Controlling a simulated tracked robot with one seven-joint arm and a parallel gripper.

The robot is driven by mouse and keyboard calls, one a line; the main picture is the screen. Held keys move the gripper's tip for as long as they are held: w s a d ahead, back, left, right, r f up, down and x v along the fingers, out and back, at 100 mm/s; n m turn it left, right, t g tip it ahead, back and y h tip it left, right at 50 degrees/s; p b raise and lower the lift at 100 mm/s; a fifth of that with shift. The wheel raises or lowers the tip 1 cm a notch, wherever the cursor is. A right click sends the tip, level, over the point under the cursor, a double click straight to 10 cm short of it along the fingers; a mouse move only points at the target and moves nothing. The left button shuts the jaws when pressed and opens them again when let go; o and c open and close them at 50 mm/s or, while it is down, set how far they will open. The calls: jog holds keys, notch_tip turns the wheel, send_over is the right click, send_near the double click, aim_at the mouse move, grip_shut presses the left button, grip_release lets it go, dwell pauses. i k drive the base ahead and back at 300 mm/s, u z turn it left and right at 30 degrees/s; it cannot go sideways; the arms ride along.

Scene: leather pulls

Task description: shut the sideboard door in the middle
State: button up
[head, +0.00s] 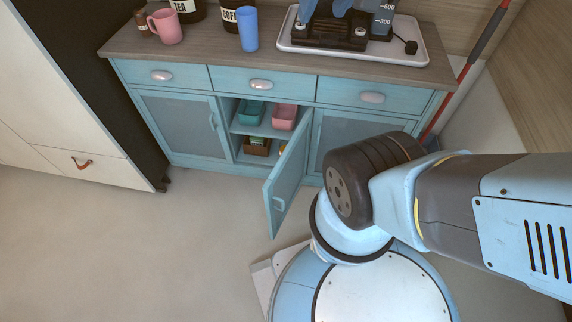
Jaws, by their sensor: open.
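The blue sideboard (188,162) stands against the wall at the top of the head view. Its middle door (290,172) stands wide open, swung out toward me from its right-hand edge. The door's pale handle (278,204) is near its free edge, low in the picture. The open middle compartment shows a teal bin (251,112) and a pink bin (284,117) on a shelf, with a brown box (257,146) below. My arm comes in from the right, close to the door's right. My gripper is out of view.
The left door (183,124) and right door (345,132) look shut, as do the drawers above. The top holds a pink mug (165,26), a blue cup (247,28), jars and a white tray (300,45). Floor (150,245) left of the open door is clear.

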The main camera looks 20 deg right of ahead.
aim_at(284, 182)
jog(key=z, duration=0.95)
jog(key=k, duration=1.35)
jog(key=u, duration=1.05)
jog(key=i, duration=0.5)
jog(key=u, duration=0.05)
